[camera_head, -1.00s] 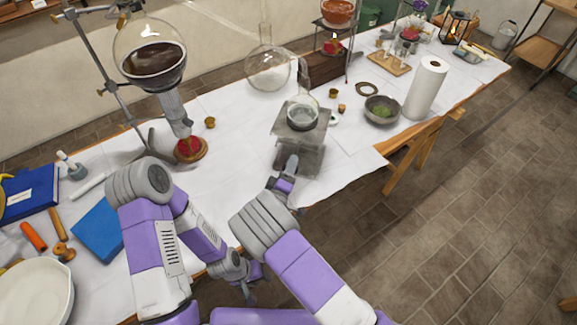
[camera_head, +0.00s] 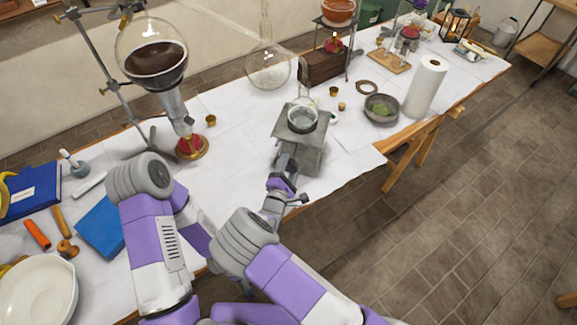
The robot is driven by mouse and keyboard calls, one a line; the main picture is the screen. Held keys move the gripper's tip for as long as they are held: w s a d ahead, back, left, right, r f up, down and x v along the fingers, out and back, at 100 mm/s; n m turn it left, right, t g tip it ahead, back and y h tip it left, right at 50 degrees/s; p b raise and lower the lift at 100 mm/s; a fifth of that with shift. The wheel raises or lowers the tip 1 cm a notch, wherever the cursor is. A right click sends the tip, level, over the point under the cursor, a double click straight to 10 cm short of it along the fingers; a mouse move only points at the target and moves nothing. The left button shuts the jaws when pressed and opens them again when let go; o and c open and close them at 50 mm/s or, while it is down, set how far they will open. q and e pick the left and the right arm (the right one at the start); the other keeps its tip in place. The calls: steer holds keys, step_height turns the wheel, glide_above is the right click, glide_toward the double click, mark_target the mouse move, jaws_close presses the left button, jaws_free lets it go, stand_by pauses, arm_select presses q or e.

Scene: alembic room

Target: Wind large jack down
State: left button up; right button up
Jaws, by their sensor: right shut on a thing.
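The large jack (camera_head: 312,158) is a grey metal stand near the front edge of the white-covered table. A clear round flask (camera_head: 302,117) with a little pale liquid stands on its top plate. My right gripper (camera_head: 287,162) reaches the jack's near left side and is shut on a part there, which looks like its winding knob. The fingers and wrist hide that part, so its turn cannot be seen. My left arm comes in from the left and passes behind the right arm; its gripper is hidden.
A large flask of dark liquid (camera_head: 152,62) hangs on a stand left of the jack, above a red-topped burner (camera_head: 191,147). A clear retort (camera_head: 268,72) stands behind. A grey bowl (camera_head: 381,110) and paper roll (camera_head: 425,88) stand to the right.

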steer(key=n, duration=0.3)
steer(key=shift+f+n, duration=0.15)
steer(key=shift+n, duration=0.25)
steer(key=n, duration=0.4)
steer(key=shift+d, duration=0.15)
steer(key=shift+n, duration=0.3)
steer(key=o, duration=1)
steer(key=shift+c, duration=0.2)
steer(key=shift+s, duration=0.1)
